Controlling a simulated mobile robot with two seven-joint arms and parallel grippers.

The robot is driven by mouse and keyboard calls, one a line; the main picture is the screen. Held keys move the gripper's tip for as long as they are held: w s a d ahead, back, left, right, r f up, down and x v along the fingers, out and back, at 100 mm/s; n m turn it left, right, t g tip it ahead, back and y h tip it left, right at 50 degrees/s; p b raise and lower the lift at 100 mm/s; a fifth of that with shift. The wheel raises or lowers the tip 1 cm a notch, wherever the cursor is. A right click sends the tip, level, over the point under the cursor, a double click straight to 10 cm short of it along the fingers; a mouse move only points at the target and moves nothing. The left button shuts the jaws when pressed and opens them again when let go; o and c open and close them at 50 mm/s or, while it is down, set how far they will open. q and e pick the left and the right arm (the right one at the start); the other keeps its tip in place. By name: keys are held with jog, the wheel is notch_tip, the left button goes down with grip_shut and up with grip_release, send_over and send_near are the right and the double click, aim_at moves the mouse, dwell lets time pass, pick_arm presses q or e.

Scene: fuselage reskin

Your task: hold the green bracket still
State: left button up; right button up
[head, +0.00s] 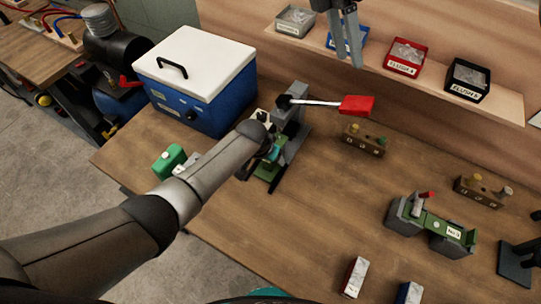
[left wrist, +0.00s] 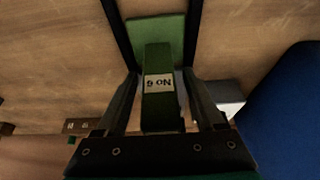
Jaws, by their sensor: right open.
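The green bracket (left wrist: 160,105) with a "No 6" label stands between the two fingers of my left gripper (left wrist: 162,80) in the left wrist view. I cannot tell whether the fingers touch its sides. In the head view my left arm's wrist hides most of the bracket, and a green part of it (head: 268,172) shows below the gripper, beside a grey upright fixture (head: 292,118). My right gripper (head: 348,58) hangs at the top of the head view, open and empty, far from the bracket.
A red-ended lever (head: 357,105) sticks out right of the fixture. A blue cooler (head: 205,75) stands behind my left arm. Another green piece (head: 442,228) sits across grey blocks at right. Labelled bins, one red (head: 406,57), line the shelf.

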pick_arm(q)
grip_shut()
dwell(0.3)
dwell(0.3)
